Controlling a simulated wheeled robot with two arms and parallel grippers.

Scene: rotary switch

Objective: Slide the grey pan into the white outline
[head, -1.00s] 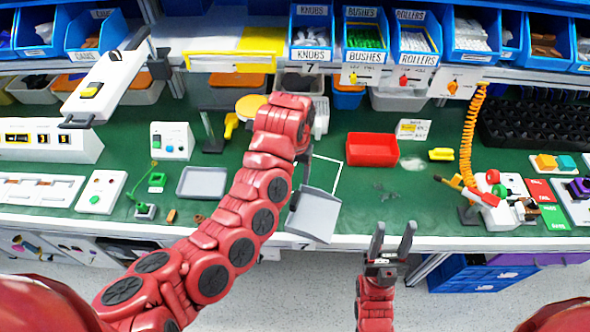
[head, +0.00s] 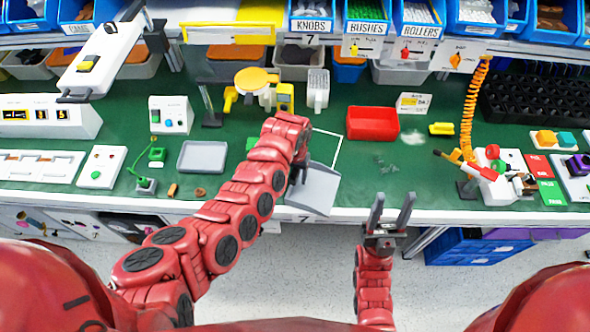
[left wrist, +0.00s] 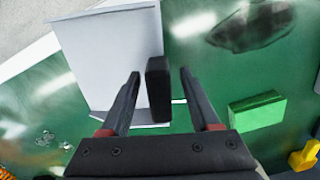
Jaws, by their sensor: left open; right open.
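The grey pan (head: 318,192) lies at the table's front edge, its flat plate partly over the rim. In the left wrist view the pale pan plate (left wrist: 105,55) has a dark upright handle (left wrist: 158,90). My left gripper (left wrist: 155,88) is open, with its fingers on either side of the handle and visible gaps to it. In the head view my left gripper (head: 298,172) is mostly hidden by its arm. The white outline (head: 337,150) is on the green mat just behind the pan, partly hidden by my left arm. My right gripper (head: 389,214) is open and empty before the table edge.
A red bin (head: 373,123) stands right of the outline. A green block (left wrist: 257,110) is beside the gripper in the left wrist view. A grey tray (head: 202,157) lies to the left. The mat right of the pan is mostly clear.

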